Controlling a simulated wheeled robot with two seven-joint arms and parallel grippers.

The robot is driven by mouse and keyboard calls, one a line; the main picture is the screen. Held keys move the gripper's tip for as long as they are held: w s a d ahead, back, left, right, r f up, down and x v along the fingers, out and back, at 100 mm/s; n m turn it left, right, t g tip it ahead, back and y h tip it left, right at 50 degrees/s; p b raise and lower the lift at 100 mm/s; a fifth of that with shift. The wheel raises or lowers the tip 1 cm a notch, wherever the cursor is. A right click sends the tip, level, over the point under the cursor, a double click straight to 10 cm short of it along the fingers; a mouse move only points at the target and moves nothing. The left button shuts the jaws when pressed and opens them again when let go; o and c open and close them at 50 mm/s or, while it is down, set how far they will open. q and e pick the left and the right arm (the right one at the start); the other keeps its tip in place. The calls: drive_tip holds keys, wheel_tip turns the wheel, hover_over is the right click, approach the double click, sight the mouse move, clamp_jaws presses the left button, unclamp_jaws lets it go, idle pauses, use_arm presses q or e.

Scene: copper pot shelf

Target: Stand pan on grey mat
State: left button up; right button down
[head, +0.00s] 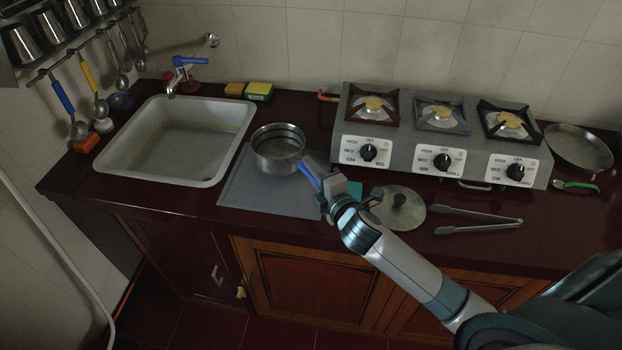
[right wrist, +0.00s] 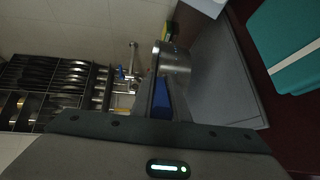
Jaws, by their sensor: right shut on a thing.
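The pan (head: 278,149) is a small steel pot with a blue handle, upright over the back part of the grey mat (head: 250,194). My right gripper (head: 322,182) is shut on the blue handle, on the pan's right side. The right wrist view also shows the pan (right wrist: 174,62), its blue handle (right wrist: 162,98) and the grey mat (right wrist: 212,88). I cannot tell whether the pan's base touches the mat. The gripper hides part of the handle. My left gripper is not in view.
The sink (head: 185,137) lies left of the mat. A teal object (right wrist: 285,45), a lid (head: 399,209) and tongs (head: 478,219) lie to the right. The stove (head: 440,145) stands behind them, with a frying pan (head: 578,148) at the far right.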

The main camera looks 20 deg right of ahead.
drive_tip(key=shift+f+p, duration=0.4)
drive_tip(key=shift+f, duration=1.7)
drive_tip(key=c, duration=1.7)
unclamp_jaws()
drive_tip(key=shift+s, duration=0.6)
drive_tip(key=s+b, duration=0.1)
drive_tip(key=s, duration=0.2)
drive_tip(key=s+r+b, duration=0.1)
drive_tip(key=s, duration=0.3)
drive_tip(key=s+r+b, duration=0.1)
drive_tip(key=s, duration=0.2)
drive_tip(key=shift+s+d, duration=0.3)
drive_tip(key=shift+s, duration=0.05)
